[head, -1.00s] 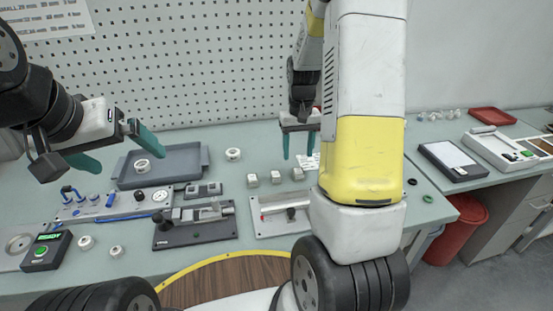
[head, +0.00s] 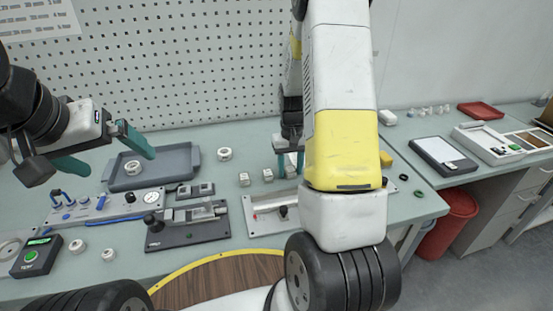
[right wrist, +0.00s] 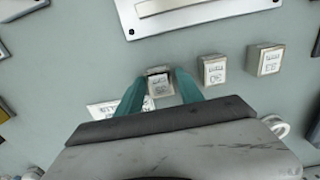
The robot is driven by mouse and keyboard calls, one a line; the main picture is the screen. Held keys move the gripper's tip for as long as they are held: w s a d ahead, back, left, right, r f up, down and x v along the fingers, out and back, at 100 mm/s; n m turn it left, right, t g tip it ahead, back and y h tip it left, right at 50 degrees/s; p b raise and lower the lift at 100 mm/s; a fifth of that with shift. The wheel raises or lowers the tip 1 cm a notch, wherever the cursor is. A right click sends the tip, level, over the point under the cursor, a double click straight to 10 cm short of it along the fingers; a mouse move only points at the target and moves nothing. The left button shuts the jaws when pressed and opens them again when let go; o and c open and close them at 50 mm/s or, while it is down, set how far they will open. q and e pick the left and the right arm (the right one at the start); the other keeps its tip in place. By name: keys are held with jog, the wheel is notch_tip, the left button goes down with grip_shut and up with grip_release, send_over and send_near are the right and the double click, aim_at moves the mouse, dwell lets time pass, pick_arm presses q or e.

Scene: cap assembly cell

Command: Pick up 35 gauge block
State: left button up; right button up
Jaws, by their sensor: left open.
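Three small pale gauge blocks stand in a row on the bench. The one at the row's right end in the head view (head: 290,171) is between the fingers of my right gripper (head: 290,165). In the right wrist view this block (right wrist: 160,85) sits between the two teal fingertips (right wrist: 160,78), on the bench; its label is too small to read surely. The middle block (right wrist: 214,70) and the far block (right wrist: 265,60) stand to its right, apart from the fingers. My left gripper (head: 105,155) is open and empty above the bench at the left.
A grey tray (head: 182,158) with a white ring lies at the back left. A black fixture (head: 185,235) and a light fixture plate (head: 255,222) lie in front of the blocks. A printed label (right wrist: 108,108) lies near the held-between block.

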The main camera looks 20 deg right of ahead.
grip_shut()
jog(key=shift+r, duration=0.15)
